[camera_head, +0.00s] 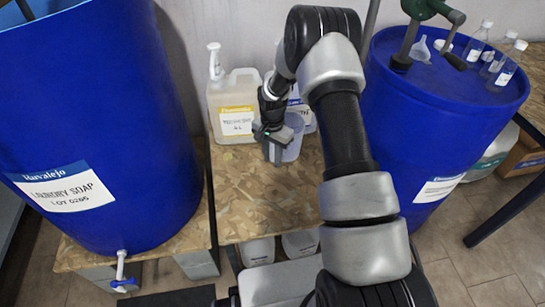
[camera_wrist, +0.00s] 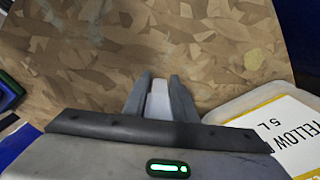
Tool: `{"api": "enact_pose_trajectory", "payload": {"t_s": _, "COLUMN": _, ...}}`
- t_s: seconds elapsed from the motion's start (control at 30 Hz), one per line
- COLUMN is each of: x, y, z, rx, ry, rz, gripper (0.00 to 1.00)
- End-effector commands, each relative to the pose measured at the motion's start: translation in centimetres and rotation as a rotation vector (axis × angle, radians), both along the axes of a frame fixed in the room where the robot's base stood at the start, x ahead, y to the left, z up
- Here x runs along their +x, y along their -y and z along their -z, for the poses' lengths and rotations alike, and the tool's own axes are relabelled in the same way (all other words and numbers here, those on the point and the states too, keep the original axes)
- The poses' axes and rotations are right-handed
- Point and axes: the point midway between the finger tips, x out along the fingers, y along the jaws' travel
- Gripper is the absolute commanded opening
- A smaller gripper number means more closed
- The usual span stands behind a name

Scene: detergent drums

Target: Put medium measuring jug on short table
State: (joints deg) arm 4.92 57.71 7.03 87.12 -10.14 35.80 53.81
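A pale grey-blue measuring jug (camera_head: 292,141) is at the back of the wooden-board table (camera_head: 262,207), between the two blue drums. My gripper (camera_head: 274,148) is at the jug's left side and covers part of it. In the wrist view my gripper's fingers (camera_wrist: 160,92) close on both sides of a pale strip (camera_wrist: 158,103), which looks like part of the jug. The rest of the jug is hidden there. I cannot tell whether the jug's base touches the board.
A jerrycan with a pump and yellow label (camera_head: 233,105) stands left of the jug; another container (camera_head: 302,108) is behind it. Blue drums stand left (camera_head: 95,130) and right (camera_head: 435,110). Small bottles (camera_head: 495,55) stand on the right drum. The front of the board is clear.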

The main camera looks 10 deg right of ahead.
Motion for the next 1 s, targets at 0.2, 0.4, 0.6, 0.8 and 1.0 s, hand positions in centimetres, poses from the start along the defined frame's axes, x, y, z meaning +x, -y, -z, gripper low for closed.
{"api": "enact_pose_trajectory", "payload": {"t_s": 0.2, "x": 0.0, "y": 0.0, "z": -0.1, "rx": 0.000, "ry": 0.000, "rz": 0.000, "gripper": 0.36}}
{"api": "enact_pose_trajectory", "payload": {"t_s": 0.4, "x": 0.0, "y": 0.1, "z": -0.2, "rx": 0.000, "ry": 0.000, "rz": 0.001, "gripper": 0.36}}
{"api": "enact_pose_trajectory", "payload": {"t_s": 0.6, "x": 0.1, "y": 0.0, "z": -3.3, "rx": -0.001, "ry": 0.004, "rz": 0.000, "gripper": 0.36}}
{"api": "enact_pose_trajectory", "payload": {"t_s": 0.8, "x": 0.2, "y": 0.1, "z": -6.3, "rx": -0.001, "ry": 0.003, "rz": 0.000, "gripper": 0.36}}
{"api": "enact_pose_trajectory", "payload": {"t_s": 1.0, "x": 0.1, "y": 0.2, "z": -9.0, "rx": -0.004, "ry": 0.013, "rz": -0.016, "gripper": 0.36}}
